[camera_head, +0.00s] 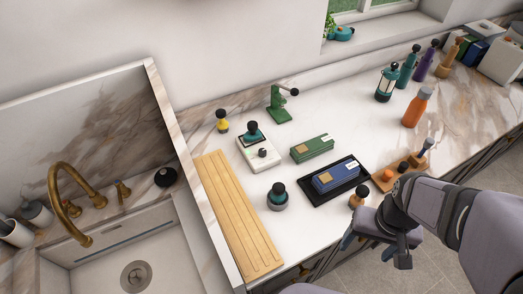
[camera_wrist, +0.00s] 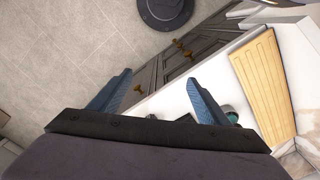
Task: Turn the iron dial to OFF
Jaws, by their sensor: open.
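A white box-shaped unit (camera_head: 259,153) stands on the counter, left of the middle in the head view. A small dark dial (camera_head: 262,153) sits on its front part, and a teal and black knobbed piece (camera_head: 253,133) rests on its rear part. The dial's setting and any OFF mark are too small to read. My gripper (camera_head: 372,246) is at the counter's front edge, well to the right of and nearer than the unit. In the wrist view my gripper (camera_wrist: 160,98) shows two blue fingers spread apart with nothing held between them. The dial cannot be made out there.
A slatted wooden board (camera_head: 238,215) lies left, beside the sink (camera_head: 130,262). A teal-topped round pot (camera_head: 278,197), a green block (camera_head: 312,148) and a blue box (camera_head: 336,176) on a black tray (camera_head: 318,198) stand near the unit. Bottles line the back right.

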